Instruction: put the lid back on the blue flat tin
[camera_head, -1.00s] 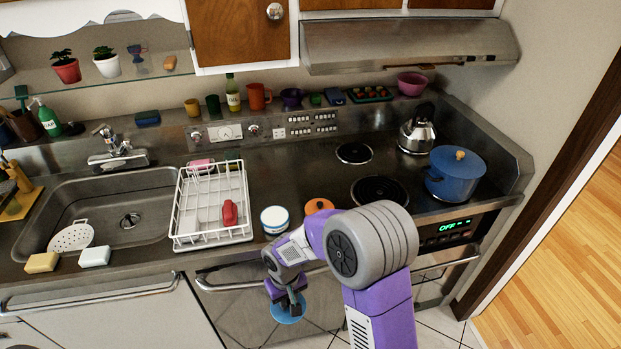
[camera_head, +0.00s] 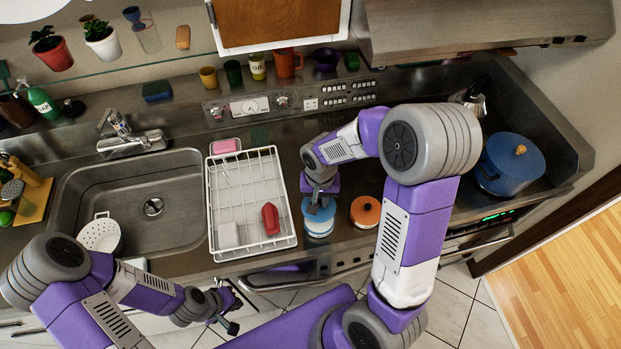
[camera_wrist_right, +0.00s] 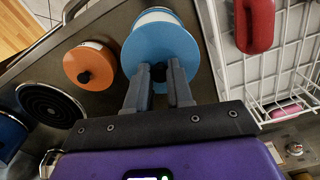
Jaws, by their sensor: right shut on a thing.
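The blue flat tin (camera_head: 318,232), white with a blue band, stands on the counter between the dish rack and an orange lidded pot. My right gripper (camera_head: 319,203) is shut on the knob of the blue lid (camera_head: 309,208), over the tin. In the right wrist view the lid (camera_wrist_right: 160,45) hides most of the tin (camera_wrist_right: 155,16), whose pale side shows past the lid's far edge. I cannot tell whether lid and tin touch. My left gripper (camera_head: 232,318) is low in front of the counter, away from the tin; its jaw opening is unclear.
The orange pot (camera_head: 365,211) stands close to the tin's right. A blue pot (camera_head: 510,168) is further right, the sink (camera_head: 150,195) further left.

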